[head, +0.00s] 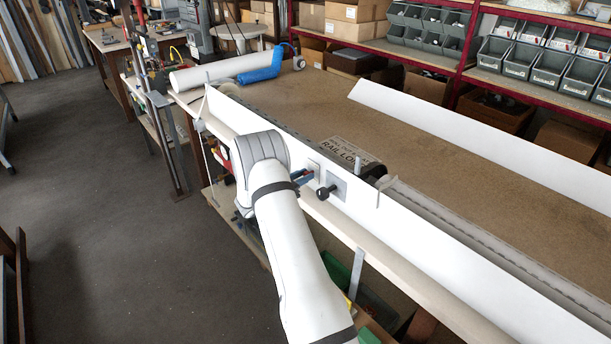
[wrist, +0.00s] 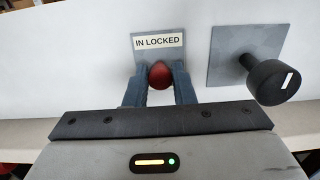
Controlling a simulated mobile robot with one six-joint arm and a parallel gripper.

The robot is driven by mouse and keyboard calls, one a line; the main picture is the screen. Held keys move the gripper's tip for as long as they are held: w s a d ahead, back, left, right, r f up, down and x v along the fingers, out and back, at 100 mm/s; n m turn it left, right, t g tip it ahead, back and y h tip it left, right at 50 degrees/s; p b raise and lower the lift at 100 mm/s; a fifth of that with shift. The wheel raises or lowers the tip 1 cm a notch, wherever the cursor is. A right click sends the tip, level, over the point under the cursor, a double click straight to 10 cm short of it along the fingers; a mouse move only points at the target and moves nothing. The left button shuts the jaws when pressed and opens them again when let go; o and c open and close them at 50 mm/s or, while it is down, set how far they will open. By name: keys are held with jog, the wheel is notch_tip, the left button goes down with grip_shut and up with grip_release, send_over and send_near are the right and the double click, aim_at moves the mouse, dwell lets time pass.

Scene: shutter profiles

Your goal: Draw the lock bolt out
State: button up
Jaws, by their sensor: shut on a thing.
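The lock bolt shows in the wrist view as a red rounded knob (wrist: 160,75), in front of a small grey plate (wrist: 147,55) labelled "IN LOCKED". The plate is on the white upright board. My gripper (wrist: 160,82) has its two blue-grey fingers on either side of the red knob, shut on it. In the head view my gripper (head: 303,176) reaches the board's near face from the left; the arm hides most of the hand, and the knob cannot be made out there.
A black round knob (wrist: 273,82) stands out from a grey square plate (wrist: 243,50) just right of my fingers; it also shows in the head view (head: 326,192). Behind the board (head: 440,240) lies a sign reading "RAIL LO..." (head: 348,153). The brown bench top (head: 300,105) is largely clear.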

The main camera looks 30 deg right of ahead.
grip_shut()
jog(key=shift+w+a, duration=0.1)
jog(key=shift+a, duration=0.1)
jog(key=shift+a+b, duration=0.8)
jog(key=shift+a, duration=0.35)
jog(key=o, duration=0.8)
grip_release()
jog(key=shift+o, duration=0.3)
jog(key=shift+s, duration=0.2)
jog(key=s+a+b, duration=0.1)
jog(key=a, duration=0.6)
jog(key=shift+a+b, duration=0.3)
jog(key=shift+b, duration=0.1)
